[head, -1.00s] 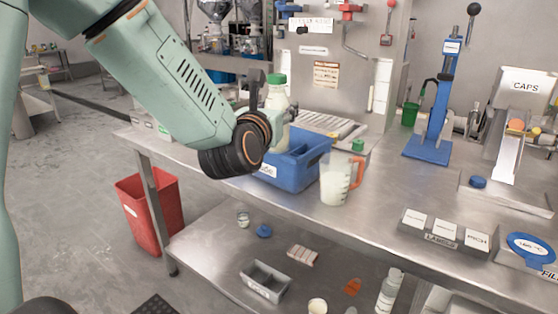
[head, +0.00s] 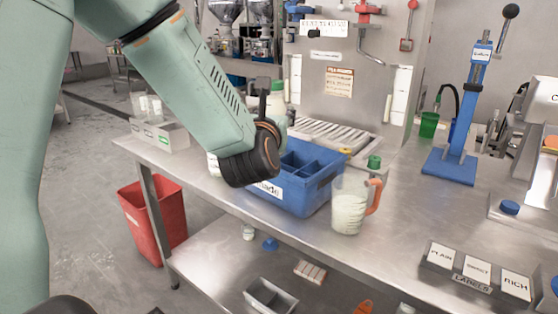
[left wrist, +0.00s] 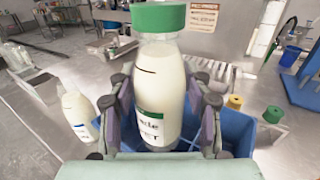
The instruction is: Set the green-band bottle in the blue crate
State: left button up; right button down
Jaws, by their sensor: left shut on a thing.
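The green-band bottle (left wrist: 160,85) is upright in the left wrist view, milky white with a green cap and a green band on its label. My left gripper (left wrist: 162,108) is shut around its body. In the head view the bottle's cap and upper part (head: 277,100) show behind my left wrist, at the left end of the blue crate (head: 313,196). The crate has inner compartments and a white label, and also shows behind the bottle in the left wrist view (left wrist: 238,135). My right gripper is not in view.
Another white bottle (left wrist: 78,115) stands left of the crate. A measuring jug (head: 348,208) with an orange handle stands close at the crate's right, with a green cap (head: 374,162) behind it. Label boxes (head: 475,272) and a blue press (head: 455,150) are farther right.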

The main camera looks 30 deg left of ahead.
pick_arm(q)
jog(key=f, duration=0.3)
jog(key=shift+w+f+b, duration=0.25)
jog(key=shift+f+b, duration=0.05)
jog(key=shift+b, duration=0.05)
jog(key=f, duration=0.1)
jog(key=f+b, duration=0.1)
jog(key=shift+s+f, duration=0.3)
jog(key=shift+s, duration=0.05)
jog(key=shift+w+f, duration=0.1)
jog(key=shift+f, duration=0.3)
jog(key=shift+w, duration=0.3)
jog(key=shift+s+f+b, duration=0.1)
jog(key=shift+s+b, duration=0.2)
jog(key=shift+w+f+b, duration=0.2)
jog(key=shift+f+b, duration=0.15)
jog(key=shift+f, duration=0.05)
jog(key=shift+s, duration=0.1)
